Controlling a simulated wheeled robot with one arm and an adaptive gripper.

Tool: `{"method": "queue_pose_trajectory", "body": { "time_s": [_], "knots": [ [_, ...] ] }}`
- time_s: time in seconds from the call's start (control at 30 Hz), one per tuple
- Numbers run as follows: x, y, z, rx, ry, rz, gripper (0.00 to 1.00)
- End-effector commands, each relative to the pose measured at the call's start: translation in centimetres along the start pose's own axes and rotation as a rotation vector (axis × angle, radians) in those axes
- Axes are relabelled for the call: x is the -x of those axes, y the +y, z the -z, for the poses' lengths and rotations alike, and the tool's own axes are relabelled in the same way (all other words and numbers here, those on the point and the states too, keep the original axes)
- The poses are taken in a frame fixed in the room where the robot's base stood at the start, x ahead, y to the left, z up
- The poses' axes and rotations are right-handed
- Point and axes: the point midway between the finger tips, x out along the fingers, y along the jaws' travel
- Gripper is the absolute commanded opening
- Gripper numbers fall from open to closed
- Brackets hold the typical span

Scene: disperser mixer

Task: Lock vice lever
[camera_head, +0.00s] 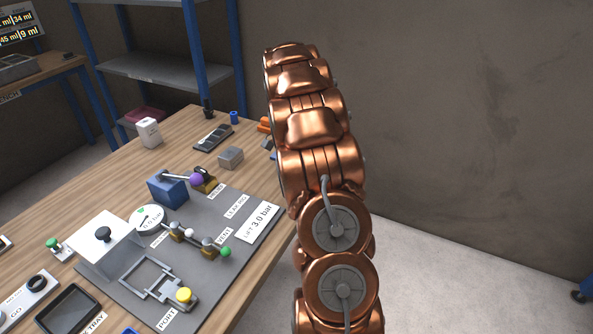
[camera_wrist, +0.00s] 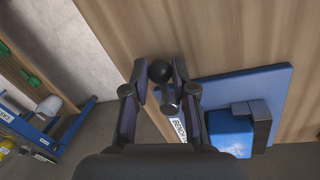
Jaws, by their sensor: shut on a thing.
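The vice lever's round black knob (camera_wrist: 159,71) sits between the fingertips of my gripper (camera_wrist: 161,80) in the wrist view. The fingers are closed in on both sides of it. A blue block with dark jaw-like parts (camera_wrist: 232,130), apparently the vice, stands on a blue plate (camera_wrist: 262,85) to the right. The lever's lower end is hidden by my gripper. Neither my gripper nor the lever shows in the head view, where my arm fills the middle.
The wooden bench (camera_head: 225,168) bears a grey panel (camera_head: 130,285) with valves, a gauge (camera_head: 146,219) and a purple-knobbed lever (camera_head: 196,179). A grey block (camera_head: 230,157) and a white box (camera_head: 148,132) stand behind. A blue floor-standing frame (camera_wrist: 40,125) is at left in the wrist view.

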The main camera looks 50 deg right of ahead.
Motion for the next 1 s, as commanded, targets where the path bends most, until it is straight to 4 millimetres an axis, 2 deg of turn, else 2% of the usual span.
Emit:
{"method": "queue_pose_trajectory", "body": {
  "time_s": [0.4,0.87,0.9,1.0],
  "knots": [
    [-0.18,0.82,0.22,0.156,0.031,0.000,0.00],
    [-0.11,0.93,0.30,0.169,0.035,-0.001,0.00],
    [-0.10,0.93,0.30,0.169,0.035,-0.001,0.27],
    [-0.12,0.94,0.30,0.169,0.035,-0.001,0.37]
  ]
}}
